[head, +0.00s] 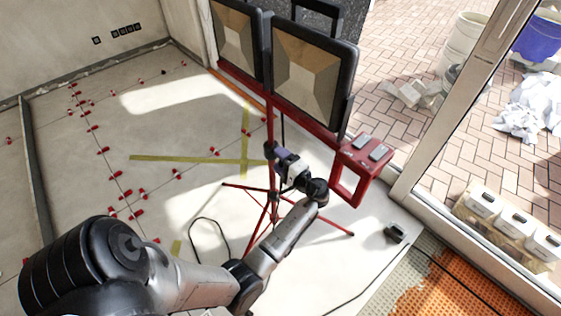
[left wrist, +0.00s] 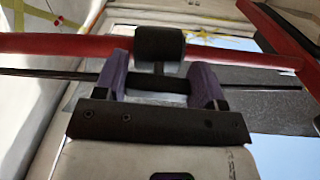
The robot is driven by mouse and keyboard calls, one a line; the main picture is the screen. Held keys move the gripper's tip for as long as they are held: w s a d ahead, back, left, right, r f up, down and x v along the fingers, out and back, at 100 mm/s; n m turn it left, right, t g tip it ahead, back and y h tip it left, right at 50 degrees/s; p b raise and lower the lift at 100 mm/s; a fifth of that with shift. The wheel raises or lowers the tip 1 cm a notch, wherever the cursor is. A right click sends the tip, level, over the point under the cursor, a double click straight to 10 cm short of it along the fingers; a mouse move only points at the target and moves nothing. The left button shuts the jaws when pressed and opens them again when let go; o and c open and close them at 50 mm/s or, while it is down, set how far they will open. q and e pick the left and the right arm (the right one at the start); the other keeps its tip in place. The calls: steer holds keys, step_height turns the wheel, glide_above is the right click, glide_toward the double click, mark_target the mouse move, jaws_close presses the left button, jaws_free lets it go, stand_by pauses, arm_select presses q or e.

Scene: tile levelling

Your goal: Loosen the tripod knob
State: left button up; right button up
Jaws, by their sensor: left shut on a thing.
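A red tripod (head: 270,110) carries two large square work lamps, and its legs spread on the tiled floor. A black clamp collar sits on its pole; in the left wrist view the collar (left wrist: 160,42) is on the red pole. A short stem runs from the collar to the dark knob (left wrist: 157,84). My left gripper (head: 279,156) reaches the pole from the right at collar height. In the left wrist view its purple fingers (left wrist: 161,82) are shut on the knob, one on each side. The knob is hidden in the head view. My right gripper is not in view.
The work lamps (head: 304,72) hang just above my left gripper. A red stand (head: 367,155) with grey boxes is to its right. A black cable loops over the floor. Red levelling clips (head: 103,151) dot the tiles at left. A glass door frame (head: 430,140) is at right.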

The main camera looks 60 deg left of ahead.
arm_select(q)
steer(key=shift+n, duration=0.6)
steer(key=o, duration=0.9)
steer(key=shift+d, duration=0.1)
steer(key=shift+p+v, duration=1.8)
steer(key=shift+v, duration=5.1)
